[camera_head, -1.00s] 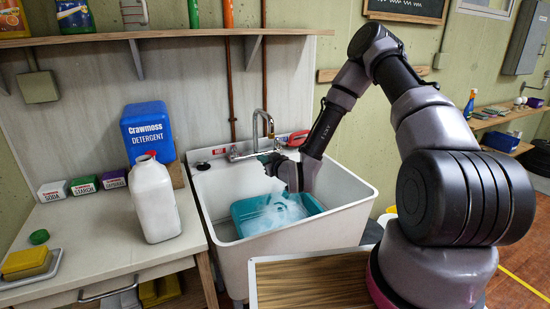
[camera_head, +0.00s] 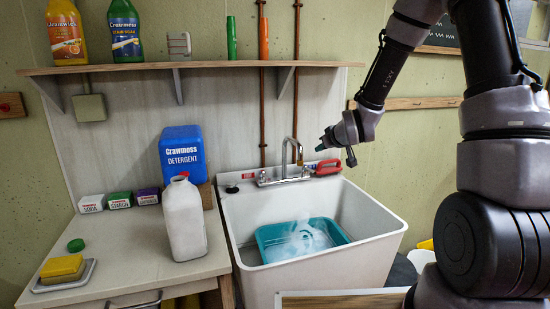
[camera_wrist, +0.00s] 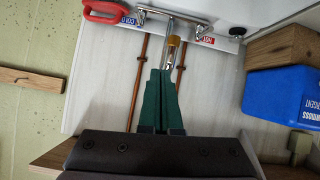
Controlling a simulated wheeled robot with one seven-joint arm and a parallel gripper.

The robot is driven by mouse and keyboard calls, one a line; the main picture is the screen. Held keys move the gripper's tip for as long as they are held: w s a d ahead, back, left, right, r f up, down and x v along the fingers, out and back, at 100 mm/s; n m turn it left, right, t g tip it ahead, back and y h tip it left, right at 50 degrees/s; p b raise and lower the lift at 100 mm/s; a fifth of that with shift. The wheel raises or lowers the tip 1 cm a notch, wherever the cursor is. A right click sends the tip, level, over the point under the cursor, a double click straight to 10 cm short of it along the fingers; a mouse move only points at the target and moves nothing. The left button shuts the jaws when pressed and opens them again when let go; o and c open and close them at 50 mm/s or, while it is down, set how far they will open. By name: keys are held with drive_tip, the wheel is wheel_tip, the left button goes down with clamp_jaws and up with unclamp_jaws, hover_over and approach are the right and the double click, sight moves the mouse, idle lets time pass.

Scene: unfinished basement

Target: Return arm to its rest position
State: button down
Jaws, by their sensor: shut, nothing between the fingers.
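My gripper (camera_head: 322,146) hangs in the air above the back right of the sink, its green fingers pointing left in the head view. In the wrist view my gripper (camera_wrist: 160,74) has its two fingers together, with nothing between them. The arm is bent and raised, clear of the sink (camera_head: 385,232). A teal tub (camera_head: 338,233) with whitish suds stands in the sink, apart from the gripper.
The faucet (camera_head: 286,160) and a red-handled item (camera_head: 328,168) are close to the gripper. A shelf (camera_head: 220,69) with bottles runs above. A white jug (camera_head: 184,222) and a blue detergent container (camera_head: 183,154) stand on the left counter (camera_head: 130,262).

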drive_tip(key=s+d+r+m+g+h, duration=0.1)
drive_tip(key=s+d+r, duration=0.1)
drive_tip(key=s+r, duration=0.15)
drive_tip(key=s+d+r+m+h, duration=0.1)
drive_tip(key=s+d+r, duration=0.15)
drive_tip(key=r, duration=0.25)
drive_tip(key=s+d+r+m+g, duration=0.1)
drive_tip(key=s+r, duration=0.3)
drive_tip(key=s, duration=0.4)
drive_tip(key=s+d+r+m+g, duration=0.1)
drive_tip(key=s+d+r+m, duration=0.1)
drive_tip(key=s, duration=0.7)
drive_tip(key=s+d+r+m+g, duration=0.1)
drive_tip(key=s+r+m, duration=0.3)
drive_tip(key=s, duration=0.5)
drive_tip(key=shift+d+r+y, duration=0.25)
drive_tip(key=shift+r+y, duration=0.15)
drive_tip(key=shift+r, duration=0.55)
drive_tip(key=c, duration=1.5)
unclamp_jaws()
drive_tip(key=shift+c, duration=0.2)
